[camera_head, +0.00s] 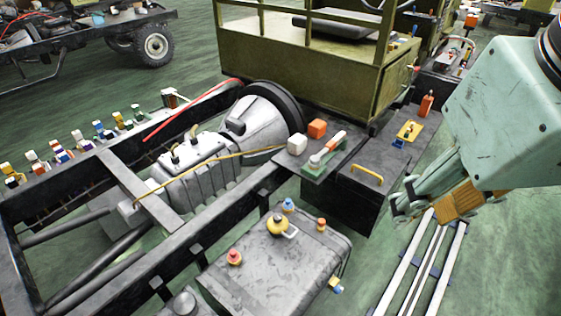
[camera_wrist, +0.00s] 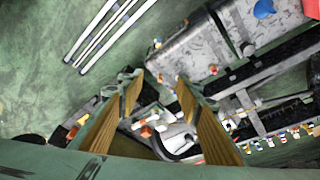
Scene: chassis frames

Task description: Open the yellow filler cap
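The yellow filler cap (camera_head: 277,225) sits on top of the grey tank (camera_head: 262,270) at lower centre in the head view, with a loop-like handle at its right side. My gripper (camera_head: 405,205) is to the right of the tank, apart from the cap and above the floor rails. In the wrist view my gripper (camera_wrist: 158,88) is open, its two fingers well apart with brownish pads and nothing held between them. The grey tank (camera_wrist: 200,45) shows beyond the fingers there; I cannot clearly pick out the yellow cap in that view.
On the tank are a blue cap (camera_head: 288,205), an orange cap (camera_head: 321,223) and a red cap (camera_head: 234,257). A black box (camera_head: 372,160) with a yellow handle (camera_head: 367,175) stands behind. White rails (camera_head: 420,270) lie on the green floor at right.

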